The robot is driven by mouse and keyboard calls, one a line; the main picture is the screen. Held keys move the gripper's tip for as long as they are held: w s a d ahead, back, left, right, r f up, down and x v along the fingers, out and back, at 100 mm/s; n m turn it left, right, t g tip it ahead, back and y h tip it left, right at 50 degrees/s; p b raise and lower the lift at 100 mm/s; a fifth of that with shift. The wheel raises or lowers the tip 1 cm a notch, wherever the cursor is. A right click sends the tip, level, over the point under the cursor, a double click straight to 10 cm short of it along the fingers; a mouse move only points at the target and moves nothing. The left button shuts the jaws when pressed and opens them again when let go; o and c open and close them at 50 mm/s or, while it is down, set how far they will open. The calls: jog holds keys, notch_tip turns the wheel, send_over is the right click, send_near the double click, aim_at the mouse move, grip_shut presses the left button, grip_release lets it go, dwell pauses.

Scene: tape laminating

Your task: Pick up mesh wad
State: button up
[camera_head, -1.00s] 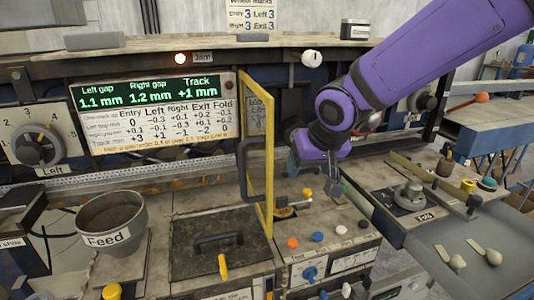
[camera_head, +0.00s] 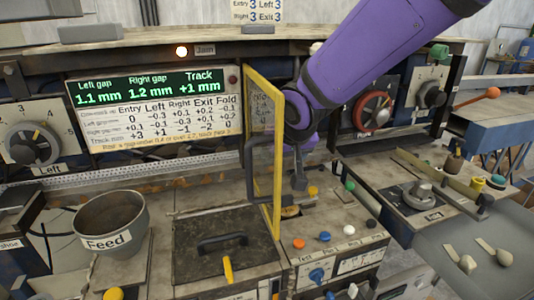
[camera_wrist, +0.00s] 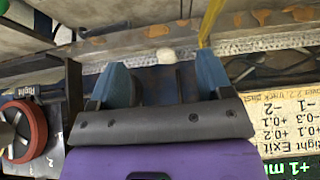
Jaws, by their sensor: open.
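My gripper (camera_head: 299,184) points down just right of the yellow-framed guard, above the bench in the head view. In the wrist view its two blue fingers (camera_wrist: 168,84) are apart with no object clasped between them. A small pale lump (camera_wrist: 165,56) shows just beyond the gap between the fingertips, beside a perforated metal strip. It may be the mesh wad, but I cannot tell for sure. In the head view a small tan patch (camera_head: 290,211) lies by the guard's right edge, below my gripper; what it is is unclear.
The upright yellow guard (camera_head: 278,150) stands close to my gripper's left. Coloured knobs (camera_head: 324,236) and small levers sit on the bench to the right. A feed bowl (camera_head: 110,222) and a dark lidded hatch (camera_head: 222,250) are at left. A red handwheel (camera_head: 372,110) is behind.

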jog(key=shift+w+a+f, duration=0.6)
jog(key=shift+w+f, duration=0.1)
jog(key=shift+w, duration=1.3)
jog(key=shift+w+a+f, duration=0.55)
jog(key=shift+w+f, duration=0.2)
jog(key=shift+w, duration=1.25)
jog(key=shift+w+a+f, duration=0.6)
jog(key=shift+w+f, duration=0.1)
jog(key=shift+w, duration=1.3)
jog(key=c, duration=1)
